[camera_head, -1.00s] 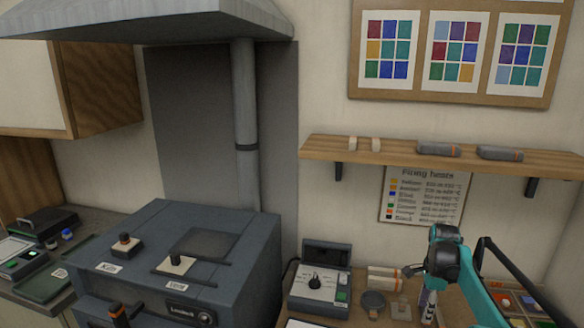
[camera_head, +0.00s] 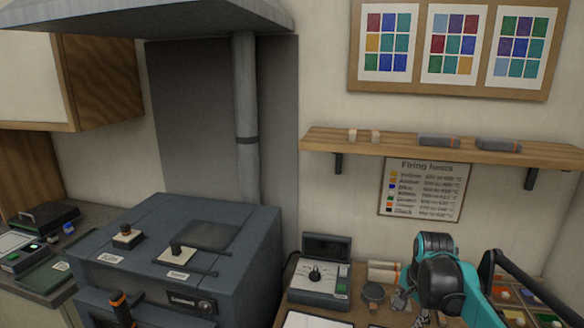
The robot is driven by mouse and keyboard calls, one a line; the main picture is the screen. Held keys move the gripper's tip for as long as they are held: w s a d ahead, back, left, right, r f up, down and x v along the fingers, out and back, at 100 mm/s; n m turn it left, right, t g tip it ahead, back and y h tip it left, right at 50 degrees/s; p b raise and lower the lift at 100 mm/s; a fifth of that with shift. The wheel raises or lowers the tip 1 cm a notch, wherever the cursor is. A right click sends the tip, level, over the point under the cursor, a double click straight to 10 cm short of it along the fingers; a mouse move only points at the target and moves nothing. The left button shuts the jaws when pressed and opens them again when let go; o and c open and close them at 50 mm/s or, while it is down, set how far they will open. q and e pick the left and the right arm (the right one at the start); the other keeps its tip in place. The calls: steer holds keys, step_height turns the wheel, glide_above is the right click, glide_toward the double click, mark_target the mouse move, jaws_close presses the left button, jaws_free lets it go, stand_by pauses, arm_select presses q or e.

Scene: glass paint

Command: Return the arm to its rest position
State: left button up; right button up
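My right arm, black and teal, comes in from the lower right, its black joint and teal cap standing in front of the workbench. My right gripper (camera_head: 422,317) shows only in small part at the bottom edge, below the black joint. Its fingers are too small and cut off to tell whether they are open or hold anything. My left arm and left gripper are not in view.
A dark kiln (camera_head: 190,250) with knobs stands at left centre under a grey hood (camera_head: 150,18). A controller box (camera_head: 318,280), a round dark jar (camera_head: 373,294) and a paint tray (camera_head: 515,292) are on the bench near my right arm. A wooden shelf (camera_head: 440,147) hangs above.

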arm_select(q)
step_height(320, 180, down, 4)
steer(key=b, duration=0.3)
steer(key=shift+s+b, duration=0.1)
steer(key=shift+b, duration=0.2)
arm_select(e)
steer(key=s+a+f+n+t, duration=0.1)
steer(key=s+a+f+n, duration=0.2)
steer(key=s, duration=0.3)
steer(key=s+a+f+n+t, duration=0.2)
steer(key=s+a+f+n, duration=0.1)
steer(key=s, duration=0.4)
steer(key=s+a+f+n+t, duration=0.1)
steer(key=s+a+f+n, duration=0.2)
steer(key=s+a+n, duration=0.2)
steer(key=shift+s+a+n+t+y, duration=0.15)
steer(key=shift+s+n+t+y, duration=0.15)
steer(key=shift+s+n, duration=0.75)
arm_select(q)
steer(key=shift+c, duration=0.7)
arm_select(e)
steer(key=shift+c, duration=1.2)
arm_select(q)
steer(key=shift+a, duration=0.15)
arm_select(e)
steer(key=shift+a, duration=0.1)
